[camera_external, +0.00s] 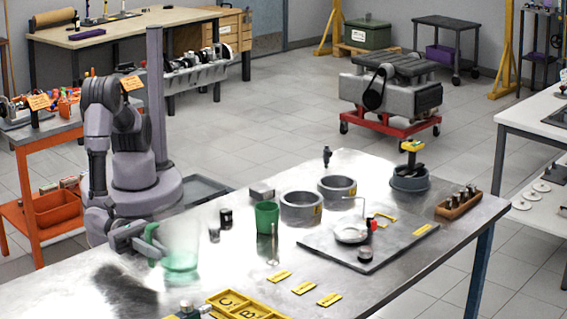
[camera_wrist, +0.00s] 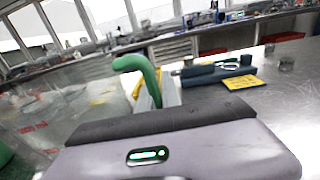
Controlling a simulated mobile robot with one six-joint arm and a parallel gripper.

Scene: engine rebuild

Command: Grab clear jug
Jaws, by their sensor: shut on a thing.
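The clear jug (camera_external: 182,260) is see-through with a green handle, at the near left of the steel table. My gripper (camera_external: 146,240) comes from the left and is shut on its green handle. In the wrist view the green handle (camera_wrist: 142,72) rises beyond the dark edge of my gripper (camera_wrist: 158,108). The clear wall of the jug (camera_wrist: 45,100), with faint red marks, fills the left of that view. The jug looks upright. I cannot tell whether its base touches the table.
A green cup (camera_external: 267,218) and grey rings (camera_external: 301,208) stand on the steel table (camera_external: 378,285) right of the jug. A yellow sorting tray (camera_external: 238,304) is at the near edge. A small dark cup (camera_external: 226,218) stands behind the jug.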

